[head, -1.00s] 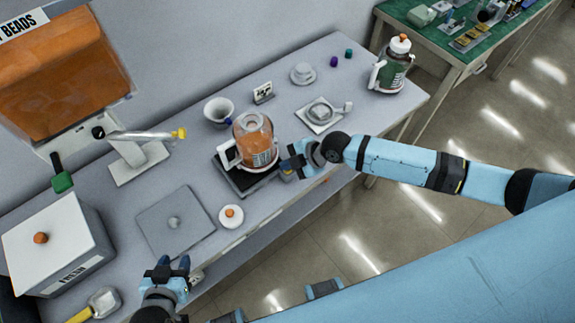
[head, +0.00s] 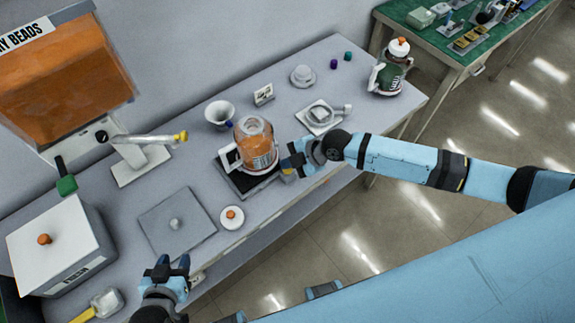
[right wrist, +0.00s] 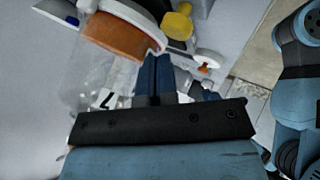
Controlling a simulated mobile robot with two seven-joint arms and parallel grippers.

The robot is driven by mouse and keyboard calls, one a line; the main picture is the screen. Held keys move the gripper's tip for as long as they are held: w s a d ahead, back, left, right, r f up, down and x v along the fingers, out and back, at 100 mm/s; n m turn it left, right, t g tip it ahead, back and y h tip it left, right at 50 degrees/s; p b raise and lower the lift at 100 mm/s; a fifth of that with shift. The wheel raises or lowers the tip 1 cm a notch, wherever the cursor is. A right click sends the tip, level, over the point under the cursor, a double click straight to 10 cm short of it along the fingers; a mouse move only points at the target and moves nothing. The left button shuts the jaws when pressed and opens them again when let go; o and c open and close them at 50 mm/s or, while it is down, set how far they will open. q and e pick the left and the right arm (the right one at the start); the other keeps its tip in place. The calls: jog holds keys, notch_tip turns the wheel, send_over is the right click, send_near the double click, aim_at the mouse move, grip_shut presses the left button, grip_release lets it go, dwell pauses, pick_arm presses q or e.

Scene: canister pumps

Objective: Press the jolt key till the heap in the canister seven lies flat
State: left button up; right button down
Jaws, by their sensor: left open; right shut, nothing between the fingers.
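The canister (head: 255,150) is clear with a white handle on its left and orange beads inside. It stands upright on a dark square base (head: 240,182); I cannot read its number in the head view. In the right wrist view the clear canister (right wrist: 92,80) shows a dark mark on its wall and a band of orange fill. The exact shape of the bead surface is unclear. My right gripper (head: 291,167) is shut and empty, close to the right front of the base, where it hides any key. Its fingers (right wrist: 153,75) point toward the canister. My left gripper (head: 170,266) is open at the table's front edge.
A funnel (head: 219,113) stands behind the canister. A green-filled canister (head: 391,72) stands far right. An orange hopper (head: 65,80) stands back left.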

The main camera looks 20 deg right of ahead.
aim_at(288, 170)
pick_arm(q)
jog(key=shift+r+p, duration=0.2)
jog(key=shift+p, duration=0.15)
pick_arm(e)
jog(key=shift+r, duration=0.45)
notch_tip(288, 170, up, 4)
jog(key=p, duration=0.3)
pick_arm(q)
notch_tip(288, 170, up, 3)
jog(key=shift+r, duration=0.1)
jog(key=shift+s+f, duration=0.1)
jog(key=shift+f, duration=0.15)
